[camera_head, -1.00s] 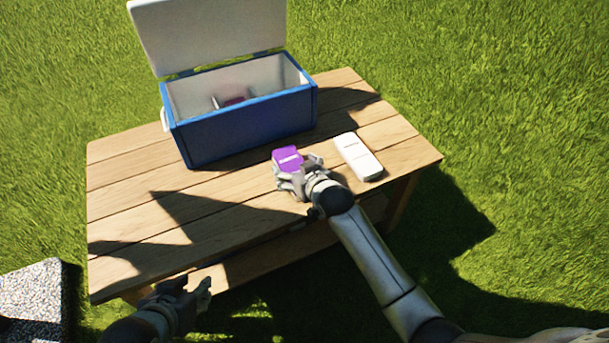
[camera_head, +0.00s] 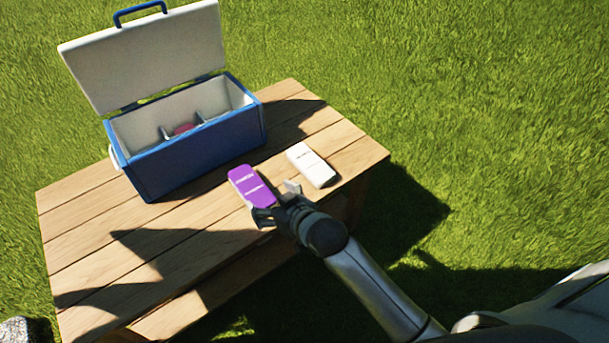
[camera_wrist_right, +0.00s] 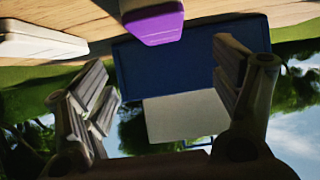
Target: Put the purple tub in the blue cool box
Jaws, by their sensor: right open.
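The purple tub (camera_head: 247,184) lies on the wooden table, in front of the cool box. It also shows at the top of the right wrist view (camera_wrist_right: 152,20). The blue cool box (camera_head: 200,151) stands with its white lid (camera_head: 145,55) raised; its blue side shows in the wrist view (camera_wrist_right: 175,65). My right gripper (camera_head: 276,202) is open at the tub's near end, its fingers apart on either side. In the wrist view no finger visibly touches the tub. My left gripper is out of view.
A white box-shaped pack (camera_head: 311,165) lies on the table right of the tub. Inside the cool box are white dividers and a reddish item (camera_head: 183,129), partly hidden. The table (camera_head: 90,258) is bare at the left front. Grass surrounds it.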

